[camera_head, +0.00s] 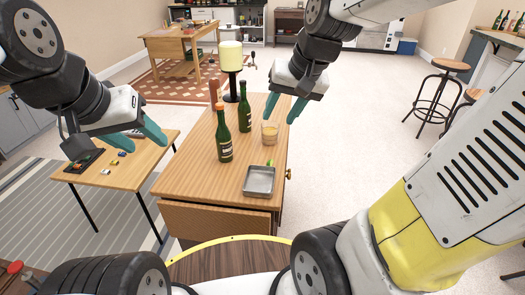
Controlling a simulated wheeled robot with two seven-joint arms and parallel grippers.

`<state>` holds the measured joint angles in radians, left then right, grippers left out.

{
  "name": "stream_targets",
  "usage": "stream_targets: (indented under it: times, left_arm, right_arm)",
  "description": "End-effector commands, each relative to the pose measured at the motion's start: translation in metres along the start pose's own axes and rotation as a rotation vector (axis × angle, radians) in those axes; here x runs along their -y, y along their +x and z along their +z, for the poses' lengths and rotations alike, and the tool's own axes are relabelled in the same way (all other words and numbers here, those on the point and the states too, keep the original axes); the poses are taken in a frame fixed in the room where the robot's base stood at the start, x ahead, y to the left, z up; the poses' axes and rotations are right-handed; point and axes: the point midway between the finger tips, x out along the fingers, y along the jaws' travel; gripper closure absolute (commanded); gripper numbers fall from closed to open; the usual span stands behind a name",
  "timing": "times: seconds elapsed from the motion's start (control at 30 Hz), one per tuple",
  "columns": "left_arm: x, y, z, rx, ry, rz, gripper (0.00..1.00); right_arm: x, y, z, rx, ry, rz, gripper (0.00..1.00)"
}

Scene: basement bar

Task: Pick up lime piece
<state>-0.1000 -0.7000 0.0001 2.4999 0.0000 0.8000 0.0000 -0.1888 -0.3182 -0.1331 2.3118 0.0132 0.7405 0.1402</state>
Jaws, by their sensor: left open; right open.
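The lime piece (269,163) is a tiny green bit on the wooden cabinet top, just behind the metal tray and in front of the glass. My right gripper (279,119) is open and empty, with its teal fingers pointing down, higher in the picture than the lime piece and the glass. My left gripper (148,142) is open and empty at the left, in front of the small side table in the picture. Neither gripper touches the lime piece.
On the cabinet top (187,176) stand a metal tray (260,181), a glass with amber drink (269,133), two green bottles (223,138) (244,110) and a candle on a dark holder (231,57). A low table (124,172) with small items is at left. Stools (444,85) stand far right.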

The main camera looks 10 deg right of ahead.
Motion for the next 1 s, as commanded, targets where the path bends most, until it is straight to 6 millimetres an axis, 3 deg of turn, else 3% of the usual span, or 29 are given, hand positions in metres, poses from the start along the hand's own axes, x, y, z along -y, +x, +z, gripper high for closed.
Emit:
stream_targets:
  times: [0.1, 0.3, 0.5, 0.6, 0.7, 1.0]
  left_arm:
    - [0.0, 0.0, 0.0, 0.0, 0.0, 0.0, 0.49]
    - [0.0, 0.0, 0.0, 0.0, 0.0, 0.0, 0.49]
    - [0.0, 0.0, 0.0, 0.0, 0.0, 0.0, 0.49]
    - [0.0, 0.0, 0.0, 0.0, 0.0, 0.0, 0.49]
    - [0.0, 0.0, 0.0, 0.0, 0.0, 0.0, 0.49]
    - [0.0, 0.0, 0.0, 0.0, 0.0, 0.0, 0.49]
  right_arm:
    - [-0.004, 0.042, -0.03, 0.063, 0.081, 0.031, 0.57]
    - [-0.016, 0.121, -0.068, 0.134, 0.202, 0.123, 0.57]
    - [-0.035, 0.204, -0.089, 0.171, 0.285, 0.249, 0.57]
    - [-0.044, 0.235, -0.094, 0.174, 0.308, 0.303, 0.57]
    - [-0.05, 0.256, -0.096, 0.175, 0.32, 0.34, 0.57]
    - [-0.061, 0.286, -0.093, 0.173, 0.329, 0.366, 0.57]
